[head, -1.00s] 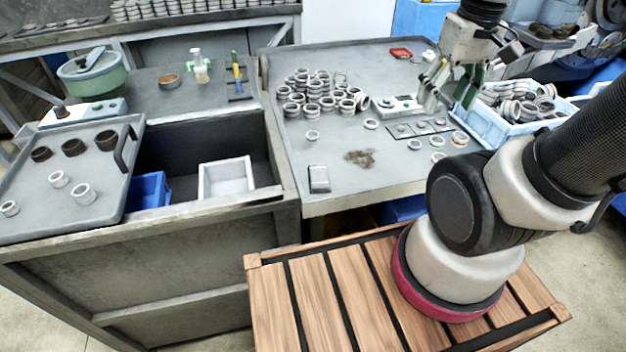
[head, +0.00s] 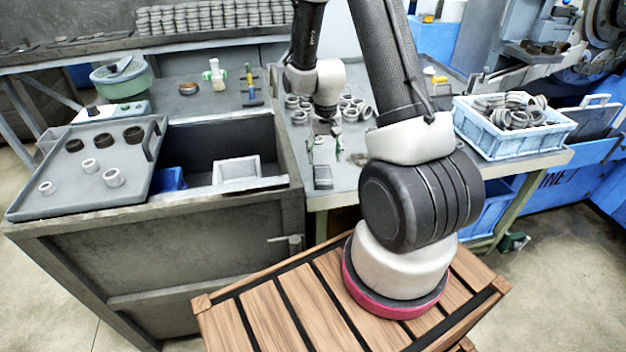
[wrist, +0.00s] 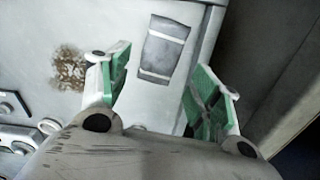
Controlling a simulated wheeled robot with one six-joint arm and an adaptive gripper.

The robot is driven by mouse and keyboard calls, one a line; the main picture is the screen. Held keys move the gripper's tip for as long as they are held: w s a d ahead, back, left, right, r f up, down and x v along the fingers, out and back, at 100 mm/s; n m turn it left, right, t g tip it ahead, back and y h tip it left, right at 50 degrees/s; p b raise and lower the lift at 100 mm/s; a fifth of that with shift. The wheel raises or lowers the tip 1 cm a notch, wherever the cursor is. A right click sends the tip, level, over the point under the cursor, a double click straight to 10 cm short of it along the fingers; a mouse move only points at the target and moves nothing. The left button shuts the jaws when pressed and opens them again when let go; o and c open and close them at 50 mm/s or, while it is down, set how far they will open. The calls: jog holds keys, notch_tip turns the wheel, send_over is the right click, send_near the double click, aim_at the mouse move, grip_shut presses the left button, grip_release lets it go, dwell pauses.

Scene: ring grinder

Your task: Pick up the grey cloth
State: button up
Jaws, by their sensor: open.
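The grey cloth (head: 323,177) is a small folded grey rectangle lying near the front edge of the grey worktable (head: 348,182). In the wrist view the cloth (wrist: 166,48) shows two pale bands and lies ahead of the gap between my fingers. My gripper (head: 325,156) has green-lined fingers, spread open with nothing between them. It points down at the table just behind the cloth in the head view. I cannot tell its exact height above the table. The cloth looks untouched.
A patch of brown debris (wrist: 68,68) lies left of the cloth in the wrist view. Several metal rings (head: 352,108) stand behind my gripper. A blue crate of rings (head: 480,135) is at right. A recessed bay with a white bin (head: 236,172) lies left of the table.

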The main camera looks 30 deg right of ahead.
aim_at(323, 173)
jog(key=f, duration=0.7)
jog(key=shift+w+a+f, duration=0.1)
jog(key=shift+w+f, duration=0.1)
jog(key=shift+f, duration=0.1)
jog(key=shift+c, duration=0.2)
jog(key=c, duration=0.5)
